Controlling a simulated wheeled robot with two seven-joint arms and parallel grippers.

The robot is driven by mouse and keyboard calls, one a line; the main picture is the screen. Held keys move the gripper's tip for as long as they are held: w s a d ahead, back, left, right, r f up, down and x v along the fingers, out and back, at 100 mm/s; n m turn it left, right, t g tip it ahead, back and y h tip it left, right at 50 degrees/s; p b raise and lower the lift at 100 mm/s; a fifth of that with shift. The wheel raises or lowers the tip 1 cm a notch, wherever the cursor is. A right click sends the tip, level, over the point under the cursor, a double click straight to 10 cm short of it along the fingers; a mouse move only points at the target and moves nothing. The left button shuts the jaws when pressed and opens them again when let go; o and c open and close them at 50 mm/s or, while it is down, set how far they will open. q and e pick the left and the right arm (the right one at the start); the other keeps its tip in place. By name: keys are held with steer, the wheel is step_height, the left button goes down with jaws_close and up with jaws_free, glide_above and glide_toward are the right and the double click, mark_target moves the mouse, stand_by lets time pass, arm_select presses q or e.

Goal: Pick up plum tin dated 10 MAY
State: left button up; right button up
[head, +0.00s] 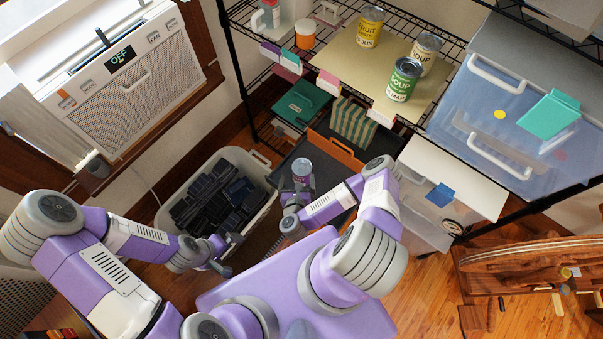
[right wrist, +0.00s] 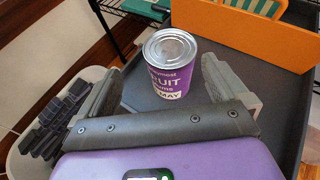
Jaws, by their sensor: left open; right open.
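The plum tin (right wrist: 170,72) has a purple label reading "FRUIT" and, partly cut off, "MAY"; the full date is not readable. It stands upright on the dark tray (right wrist: 275,100); in the head view the tin (head: 302,168) shows its silver lid. My right gripper (head: 297,186) is open at the tin. In the right wrist view one finger is on each side of it, with gaps showing; the tin's lower edge is partly hidden. My left gripper (head: 226,262) is open and empty beside the white bin.
The white bin (head: 262,167) of dark blocks stands left of the tray. An orange divider (head: 333,146) stands behind the tin. The wire shelf above holds a yellow fruit tin (head: 370,27), a green soup tin (head: 404,80) and another soup tin (head: 425,52).

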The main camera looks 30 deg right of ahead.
mark_target(302, 168)
steer(key=shift+s+d+m+h, duration=0.1)
steer(key=shift+d+m+h, duration=0.25)
steer(key=shift+m, duration=0.25)
steer(key=shift+w+d+f, duration=0.15)
steer(key=shift+w+d, duration=0.05)
steer(key=shift+d, duration=0.15)
steer(key=b+x, duration=0.2)
steer(key=x, duration=0.4)
steer(key=shift+w+d+f, duration=0.15)
steer(key=shift+d+f, duration=0.05)
steer(key=shift+f, duration=0.15)
steer(key=c, duration=1.3)
